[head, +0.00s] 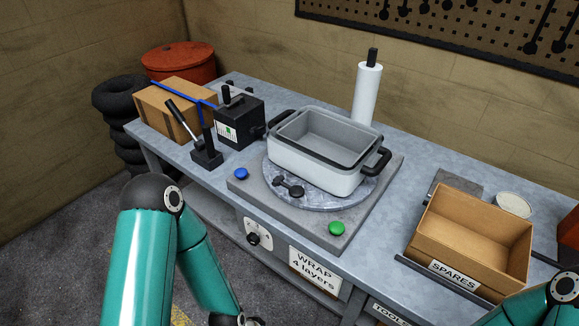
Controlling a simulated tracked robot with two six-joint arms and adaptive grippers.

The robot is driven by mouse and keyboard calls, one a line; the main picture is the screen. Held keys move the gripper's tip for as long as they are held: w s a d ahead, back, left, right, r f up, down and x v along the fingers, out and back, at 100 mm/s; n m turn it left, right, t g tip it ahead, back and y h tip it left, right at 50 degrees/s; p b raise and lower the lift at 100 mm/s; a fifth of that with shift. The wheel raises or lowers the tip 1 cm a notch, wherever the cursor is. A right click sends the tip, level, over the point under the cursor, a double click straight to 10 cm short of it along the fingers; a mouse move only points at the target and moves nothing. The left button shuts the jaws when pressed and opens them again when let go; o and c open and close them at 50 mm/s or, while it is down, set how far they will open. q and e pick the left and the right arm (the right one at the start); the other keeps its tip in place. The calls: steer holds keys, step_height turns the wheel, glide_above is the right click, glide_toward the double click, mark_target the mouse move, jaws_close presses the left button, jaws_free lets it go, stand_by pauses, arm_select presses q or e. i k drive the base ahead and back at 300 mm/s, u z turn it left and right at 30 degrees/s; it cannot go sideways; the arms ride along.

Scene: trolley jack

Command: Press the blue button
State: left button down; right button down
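The blue button (241,173) sits on the left front part of a grey square base plate (258,191) on the workbench. Nothing covers it, and no gripper touches it. A green button (336,228) is at the front right of the same plate. My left arm shows at the lower left, below the blue button, and runs out at the bottom edge; its gripper is out of view. Only a piece of my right arm shows at the bottom right corner, and its gripper is out of view.
A lever stand (207,153), a black box (239,122) and a cardboard box (163,114) stand left. An open SPARES box (440,250) stands right.

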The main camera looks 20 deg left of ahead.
mark_target(241, 172)
steer(key=u, duration=0.8)
steer(key=i, duration=0.15)
steer(key=z, duration=1.85)
steer(key=k, duration=0.65)
steer(key=u, duration=0.95)
steer(key=k, duration=0.7)
steer(key=u, duration=1)
steer(key=i, duration=1.65)
steer(key=z, duration=0.45)
